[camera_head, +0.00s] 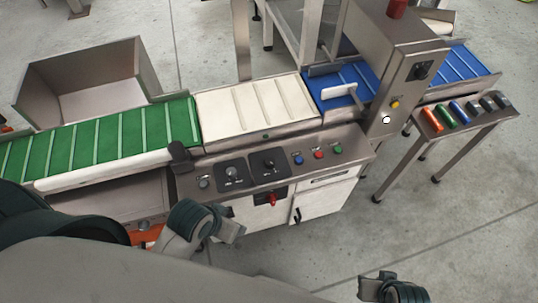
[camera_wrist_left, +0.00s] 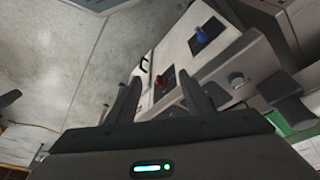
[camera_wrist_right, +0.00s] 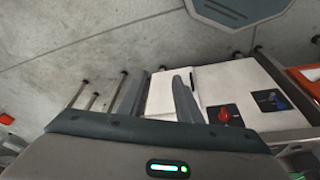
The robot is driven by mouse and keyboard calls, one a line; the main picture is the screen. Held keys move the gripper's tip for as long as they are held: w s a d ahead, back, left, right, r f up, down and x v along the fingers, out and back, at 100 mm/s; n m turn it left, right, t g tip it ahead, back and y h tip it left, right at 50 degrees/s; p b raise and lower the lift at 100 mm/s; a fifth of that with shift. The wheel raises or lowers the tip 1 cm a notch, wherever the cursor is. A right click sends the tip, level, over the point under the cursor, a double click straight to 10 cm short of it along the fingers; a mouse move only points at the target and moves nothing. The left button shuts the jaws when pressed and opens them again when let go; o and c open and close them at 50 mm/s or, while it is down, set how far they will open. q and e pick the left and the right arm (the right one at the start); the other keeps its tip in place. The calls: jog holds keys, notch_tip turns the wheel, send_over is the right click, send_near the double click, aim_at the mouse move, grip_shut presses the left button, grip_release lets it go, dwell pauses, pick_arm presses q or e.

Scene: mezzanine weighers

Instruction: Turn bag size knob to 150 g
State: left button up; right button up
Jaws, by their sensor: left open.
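The control panel (camera_head: 285,168) of the weigher carries two dark dial plates, a left dial (camera_head: 233,175) and a right dial (camera_head: 268,163). Their print is too small to read, so I cannot tell which is the bag size knob or where it points. A small silver knob (camera_head: 204,183) sits left of them. My left gripper (camera_wrist_left: 160,98) is open and empty, its fingers apart, with the panel beyond them and touching nothing that I can see. My right gripper (camera_wrist_right: 158,98) appears open and empty, away from the panel; its left finger is hard to make out.
A red switch (camera_head: 272,198) is on the cabinet front below the dials. Blue (camera_head: 298,159), red (camera_head: 318,154) and green (camera_head: 338,149) buttons line the panel's right. A green belt (camera_head: 110,140) runs left; a side table (camera_head: 455,140) stands right. The floor in front is clear.

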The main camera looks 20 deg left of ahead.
pick_arm(q)
jog(key=w+d+r+h, duration=0.1)
jog(key=w+d+r, duration=0.1)
jog(key=w+d, duration=0.3)
pick_arm(e)
jog(key=s+f+g, duration=0.1)
jog(key=s+f, duration=0.1)
jog(key=f, duration=1)
jog(key=s+f, duration=0.3)
jog(key=f, duration=0.9)
pick_arm(q)
notch_tip(320, 180, up, 9)
jog(key=n+g+y, duration=0.2)
jog(key=n+g, duration=0.1)
send_over(269, 161)
jog(key=shift+a+r+g, duration=0.2)
jog(key=shift+a+g, duration=0.1)
jog(key=shift+a, duration=0.1)
pick_arm(e)
jog(key=s+d+f, duration=0.1)
jog(key=s+f, duration=0.6)
jog(key=s, duration=0.1)
jog(key=s+d+f+g, duration=0.1)
jog(key=s+d+f, duration=0.1)
jog(key=s+f, duration=0.5)
jog(key=shift+s+d+f, duration=0.15)
jog(key=shift+s+d, duration=0.15)
jog(key=shift+s, duration=0.3)
pick_arm(q)
jog(key=shift+f, duration=0.1)
